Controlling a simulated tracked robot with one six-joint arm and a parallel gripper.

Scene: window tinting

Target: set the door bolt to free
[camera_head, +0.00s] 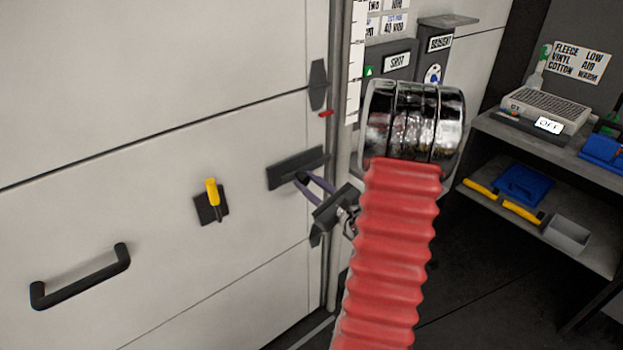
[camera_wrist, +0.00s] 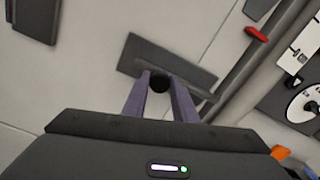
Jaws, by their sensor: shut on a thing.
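The door bolt shows as a dark flat plate (camera_head: 284,174) near the right edge of the pale door (camera_head: 150,110). In the wrist view the plate (camera_wrist: 190,68) lies aslant, and a round black knob (camera_wrist: 159,84) stands out from it. My gripper (camera_head: 306,178) has purple fingers and reaches the plate from the right. In the wrist view my gripper (camera_wrist: 159,78) is shut on the knob, one finger on each side. No marking for the bolt's setting can be read.
A yellow lever (camera_head: 212,190) on a dark plate and a black pull handle (camera_head: 80,278) are on the door. A small red tab (camera_head: 326,113) sits above the bolt by the door edge. A shelf unit (camera_head: 480,128) with tools and trays stands at right.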

